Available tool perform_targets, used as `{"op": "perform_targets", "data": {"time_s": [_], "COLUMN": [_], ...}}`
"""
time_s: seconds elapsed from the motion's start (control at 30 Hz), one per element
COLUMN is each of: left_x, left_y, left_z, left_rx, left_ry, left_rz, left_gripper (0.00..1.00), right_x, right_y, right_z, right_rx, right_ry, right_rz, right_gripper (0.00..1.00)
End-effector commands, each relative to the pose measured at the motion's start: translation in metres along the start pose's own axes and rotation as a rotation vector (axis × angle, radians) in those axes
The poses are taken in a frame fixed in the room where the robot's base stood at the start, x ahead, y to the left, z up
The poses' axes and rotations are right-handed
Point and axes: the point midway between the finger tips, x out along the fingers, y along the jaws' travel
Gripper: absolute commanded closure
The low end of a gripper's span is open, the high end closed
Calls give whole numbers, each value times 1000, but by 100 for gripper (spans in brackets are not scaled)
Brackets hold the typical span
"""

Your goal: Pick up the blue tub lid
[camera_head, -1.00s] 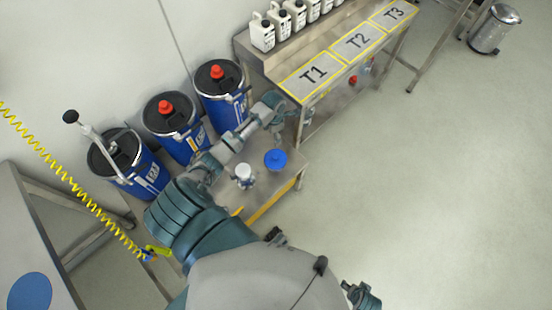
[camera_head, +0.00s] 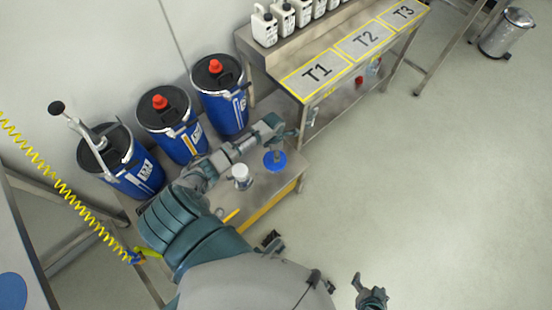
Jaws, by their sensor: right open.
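The blue tub lid (camera_head: 271,166) is a round blue disc on the low steel table (camera_head: 262,187), right of a white-topped tub (camera_head: 240,172). My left gripper (camera_head: 280,143) is just above the lid at the end of the outstretched arm. A grey part of it covers some of the lid's upper middle. I cannot tell whether it touches the lid or how far its fingers are apart. My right gripper (camera_head: 371,293) is open and empty at the bottom edge, over the floor and well away from the table.
Several blue drums (camera_head: 222,98) stand behind the low table along the wall. A bench (camera_head: 318,72) marked T1, T2 and T3 holds white bottles (camera_head: 265,28). A coiled yellow hose (camera_head: 70,200) hangs at left. The floor (camera_head: 430,190) at right is clear.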

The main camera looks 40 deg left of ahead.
Motion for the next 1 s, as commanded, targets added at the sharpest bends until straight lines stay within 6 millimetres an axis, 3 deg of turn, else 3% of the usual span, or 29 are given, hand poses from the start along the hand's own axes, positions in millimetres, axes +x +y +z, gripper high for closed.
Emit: {"op": "perform_targets", "data": {"time_s": [0.1,0.3,0.6,0.67,0.8,1.0], "left_x": [19,34,34,34,34,35], "left_y": [-2,-2,-1,-1,-1,-2], "left_z": [-2,-2,-1,-1,-1,-1], "left_rx": [1,1,0,0,0,0], "left_ry": [3,1,-1,-1,0,0], "left_rz": [-3,-1,1,1,0,0], "left_gripper": [42,42,42,54,89,94], "right_x": [11,12,10,10,12,12], "right_y": [-4,-9,-10,-10,-10,-10], "right_z": [-22,-54,-60,-60,-60,-60], "right_rx": [-1,-2,-2,-2,-3,-3], "right_ry": [130,294,326,325,323,322], "right_rz": [-10,-20,-22,-22,-22,-22], "right_gripper": [19,19,19,19,19,19]}}
